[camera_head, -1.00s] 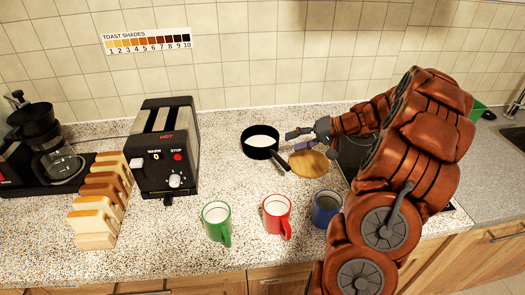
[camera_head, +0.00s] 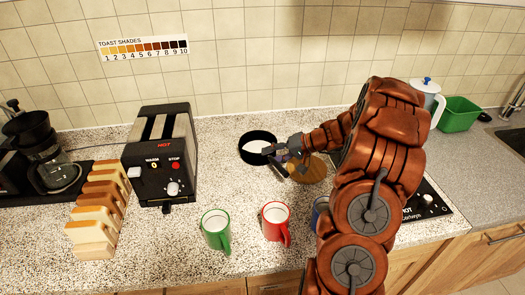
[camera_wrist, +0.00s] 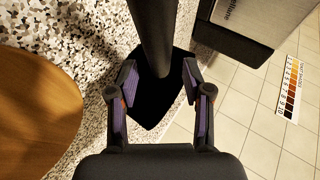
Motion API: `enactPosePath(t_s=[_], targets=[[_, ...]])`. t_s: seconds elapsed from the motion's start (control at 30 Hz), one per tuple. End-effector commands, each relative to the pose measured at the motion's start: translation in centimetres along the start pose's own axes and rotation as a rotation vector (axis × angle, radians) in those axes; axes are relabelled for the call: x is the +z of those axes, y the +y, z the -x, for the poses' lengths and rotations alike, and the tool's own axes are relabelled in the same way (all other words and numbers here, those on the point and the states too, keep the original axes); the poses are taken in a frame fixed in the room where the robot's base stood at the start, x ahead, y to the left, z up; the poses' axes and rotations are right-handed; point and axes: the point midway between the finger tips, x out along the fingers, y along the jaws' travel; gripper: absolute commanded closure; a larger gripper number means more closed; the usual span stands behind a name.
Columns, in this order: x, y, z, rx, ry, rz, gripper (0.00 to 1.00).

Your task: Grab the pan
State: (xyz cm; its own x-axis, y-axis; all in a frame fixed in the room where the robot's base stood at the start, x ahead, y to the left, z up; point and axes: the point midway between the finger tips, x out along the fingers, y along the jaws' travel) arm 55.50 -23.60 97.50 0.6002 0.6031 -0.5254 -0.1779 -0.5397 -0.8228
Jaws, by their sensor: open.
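The black pan (camera_head: 245,157), with a pale inside, stands on the speckled counter in front of the tiled wall. Its dark handle points toward the lower right and is partly hidden by my gripper in the head view. My gripper (camera_head: 279,154) is at the pan's right side, over the handle. In the wrist view, the dark handle (camera_wrist: 152,35) runs down from the top edge between the two fingers of my open gripper (camera_wrist: 155,82). The fingers stand on either side of it; whether they touch it I cannot tell.
A round wooden board (camera_head: 310,172) lies just right of the pan. The toaster (camera_head: 160,165) stands to the left, beside a rack of bread (camera_head: 100,205). Green (camera_head: 215,230) and red (camera_head: 275,222) mugs are in front; a blue mug (camera_head: 319,212) is mostly behind my arm.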

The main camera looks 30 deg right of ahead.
Motion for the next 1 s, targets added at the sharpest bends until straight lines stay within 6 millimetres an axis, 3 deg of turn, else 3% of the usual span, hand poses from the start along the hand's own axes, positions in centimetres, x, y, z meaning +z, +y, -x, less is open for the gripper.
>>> enactPosePath(t_s=[0.3,0.77,1.0], targets=[[0.04,0.0,-0.59,0.0,0.0,0.001,0.5],[0.03,0.08,-0.56,0.002,0.0,0.0,0.98],[0.06,0.19,-0.55,0.003,0.0,-0.001,1.0]])
